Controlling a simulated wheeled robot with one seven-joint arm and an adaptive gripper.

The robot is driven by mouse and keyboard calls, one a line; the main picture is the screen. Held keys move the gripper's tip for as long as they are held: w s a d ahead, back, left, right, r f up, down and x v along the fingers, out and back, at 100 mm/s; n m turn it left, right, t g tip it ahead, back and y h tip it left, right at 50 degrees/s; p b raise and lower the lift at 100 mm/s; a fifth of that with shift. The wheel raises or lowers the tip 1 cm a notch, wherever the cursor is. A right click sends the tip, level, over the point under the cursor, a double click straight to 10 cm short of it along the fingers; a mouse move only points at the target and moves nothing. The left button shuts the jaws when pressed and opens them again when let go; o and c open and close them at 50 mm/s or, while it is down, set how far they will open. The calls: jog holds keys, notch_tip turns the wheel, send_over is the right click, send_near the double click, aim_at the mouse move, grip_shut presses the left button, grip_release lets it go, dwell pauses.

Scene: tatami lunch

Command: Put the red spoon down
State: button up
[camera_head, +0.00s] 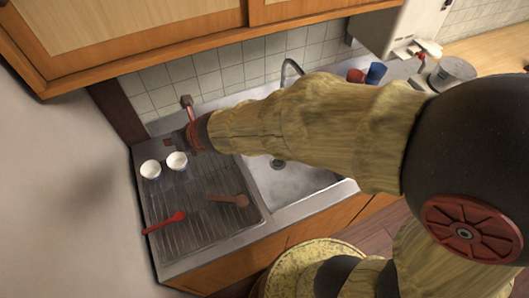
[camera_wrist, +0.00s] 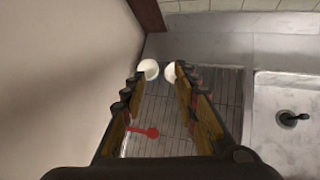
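The red spoon (camera_head: 168,221) lies flat on the ribbed drainboard (camera_head: 200,238), toward its front left. In the wrist view the red spoon (camera_wrist: 148,132) shows between my fingers, well below them, with part of its handle behind the left finger. My gripper (camera_head: 177,123) is above the back of the drainboard, apart from the spoon. In the wrist view my gripper (camera_wrist: 161,74) has its two fingers spread with nothing held between them.
Two white bowls (camera_head: 151,169) (camera_head: 177,160) stand at the back left of the drainboard. A brown spoon (camera_head: 230,200) lies right of the red one. The sink basin (camera_head: 290,185) is to the right. A wall (camera_head: 70,180) bounds the left side; cupboards (camera_head: 130,35) hang above.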

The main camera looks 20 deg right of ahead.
jog(key=s+d+r+m+t+h, duration=0.1)
jog(key=d+r+m+h, duration=0.3)
jog(key=d+m, duration=0.55)
jog(key=s+d+r+m+t+h, duration=0.1)
jog(key=d+r+m+h, duration=0.1)
jog(key=d+r+m, duration=0.6)
jog(key=s+d+f+m+g+h, duration=0.1)
jog(key=s+d+f+m+g, duration=0.1)
jog(key=s+d+m, duration=0.75)
jog(key=s+m+g+y, duration=0.1)
jog(key=s+m+g, duration=0.1)
jog(key=s+m, duration=0.8)
jog(key=shift+s+a+f+m+y, duration=0.15)
jog(key=shift+s+f+m+y, duration=0.2)
jog(key=shift+m, duration=0.55)
notch_tip(320, 180, down, 7)
jog(key=b, duration=0.7)
jog(key=shift+r, duration=0.15)
